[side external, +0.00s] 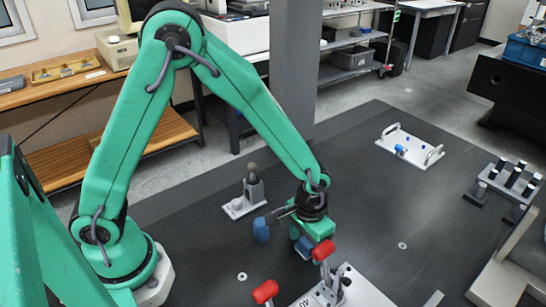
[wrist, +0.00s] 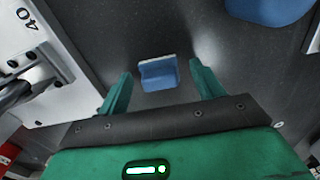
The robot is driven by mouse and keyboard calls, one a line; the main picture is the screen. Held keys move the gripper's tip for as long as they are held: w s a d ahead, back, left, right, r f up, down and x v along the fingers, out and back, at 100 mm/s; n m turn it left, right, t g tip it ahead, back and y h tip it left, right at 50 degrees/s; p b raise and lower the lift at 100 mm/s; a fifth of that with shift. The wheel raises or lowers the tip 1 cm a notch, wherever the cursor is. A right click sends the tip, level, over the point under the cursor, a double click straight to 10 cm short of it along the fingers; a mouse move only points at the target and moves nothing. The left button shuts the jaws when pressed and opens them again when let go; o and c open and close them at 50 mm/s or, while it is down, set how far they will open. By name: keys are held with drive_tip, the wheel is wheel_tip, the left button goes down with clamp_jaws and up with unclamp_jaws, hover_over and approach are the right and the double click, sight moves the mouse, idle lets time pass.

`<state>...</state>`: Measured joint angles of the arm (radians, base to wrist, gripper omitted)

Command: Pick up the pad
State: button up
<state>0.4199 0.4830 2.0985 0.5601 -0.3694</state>
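A small blue block with a pale edge, which looks like the pad (wrist: 158,74), lies on the dark surface in the wrist view. My gripper (wrist: 161,82) is open, with one green finger on each side of the block and a clear gap to both. In the side view my gripper (side external: 312,246) points down low over the dark table, and a blue patch (side external: 303,246) shows beside its fingers, partly hidden. I cannot tell the height of the fingertips above the table.
A white plate (wrist: 40,70) with clamp hardware is close on the left in the wrist view. Red clamp handles (side external: 320,249) stand close to my gripper in the side view. A grey post fixture (side external: 253,190) and a white handled tray (side external: 412,148) stand farther off.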

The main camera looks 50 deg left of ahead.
sight(305, 240)
drive_tip(key=c, duration=0.9)
drive_tip(key=shift+r, duration=0.1)
drive_tip(key=shift+c, duration=0.2)
drive_tip(key=shift+r, duration=4.95)
drive_tip(key=shift+o, duration=1.4)
drive_tip(key=shift+c, duration=0.8)
drive_tip(key=a+r+n, duration=0.3)
drive_tip(key=a+r, duration=0.2)
drive_tip(key=a, duration=0.5)
drive_tip(key=a+r+n, duration=0.3)
drive_tip(key=a+r, duration=0.2)
drive_tip(key=a, duration=0.6)
drive_tip(key=shift+r, duration=0.2)
